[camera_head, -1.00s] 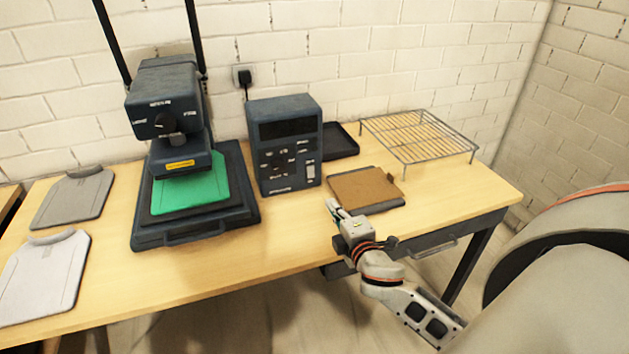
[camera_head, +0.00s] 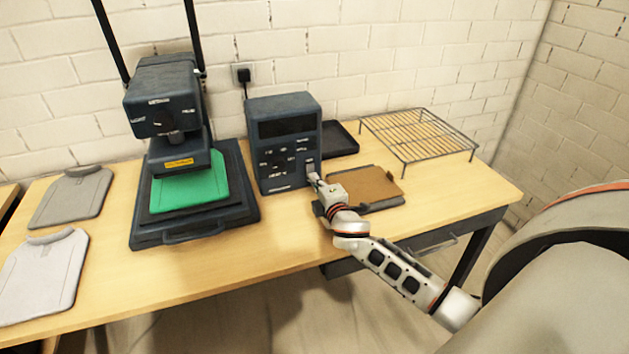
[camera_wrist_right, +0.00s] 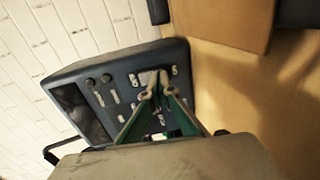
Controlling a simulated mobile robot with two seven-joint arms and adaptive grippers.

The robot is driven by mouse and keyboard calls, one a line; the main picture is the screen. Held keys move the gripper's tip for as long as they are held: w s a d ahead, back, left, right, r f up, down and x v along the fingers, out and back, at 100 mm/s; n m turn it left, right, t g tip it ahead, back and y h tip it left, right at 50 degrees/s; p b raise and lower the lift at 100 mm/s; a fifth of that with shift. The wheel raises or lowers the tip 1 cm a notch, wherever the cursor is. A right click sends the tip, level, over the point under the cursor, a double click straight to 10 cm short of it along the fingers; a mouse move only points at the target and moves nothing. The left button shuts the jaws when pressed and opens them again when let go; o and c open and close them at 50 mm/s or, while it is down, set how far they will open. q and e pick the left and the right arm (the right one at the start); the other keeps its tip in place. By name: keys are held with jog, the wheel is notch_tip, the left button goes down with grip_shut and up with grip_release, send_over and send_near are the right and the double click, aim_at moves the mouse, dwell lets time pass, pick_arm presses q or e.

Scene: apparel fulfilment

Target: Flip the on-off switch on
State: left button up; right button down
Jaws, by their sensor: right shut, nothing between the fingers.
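The dark blue control box (camera_head: 285,145) stands upright on the table, its panel facing me. The light on-off switch (camera_head: 310,167) sits at the lower right of the panel. My right gripper (camera_head: 315,179) is shut and empty, its fingertips right at the switch's lower end. In the right wrist view the closed fingertips (camera_wrist_right: 153,88) overlap the panel (camera_wrist_right: 110,92) and partly hide the switch (camera_wrist_right: 146,77). I cannot tell whether they touch it or which way it is tipped. My left gripper is out of view.
A heat press (camera_head: 165,110) with a green shirt piece (camera_head: 190,190) stands left of the box. A brown pad (camera_head: 365,186) lies to the right under my gripper's side. A wire rack (camera_head: 420,135) and a black tray (camera_head: 341,138) are behind.

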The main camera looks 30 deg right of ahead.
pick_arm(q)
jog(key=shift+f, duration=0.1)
pick_arm(e)
jog(key=shift+w, duration=0.2)
jog(key=shift+w+d, duration=0.1)
jog(key=shift+w, duration=0.05)
jog(key=shift+w+f+b, duration=0.2)
jog(key=shift+f+b, duration=0.05)
jog(key=shift+b, duration=0.05)
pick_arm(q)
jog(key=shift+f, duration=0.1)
pick_arm(e)
jog(key=shift+r, duration=0.15)
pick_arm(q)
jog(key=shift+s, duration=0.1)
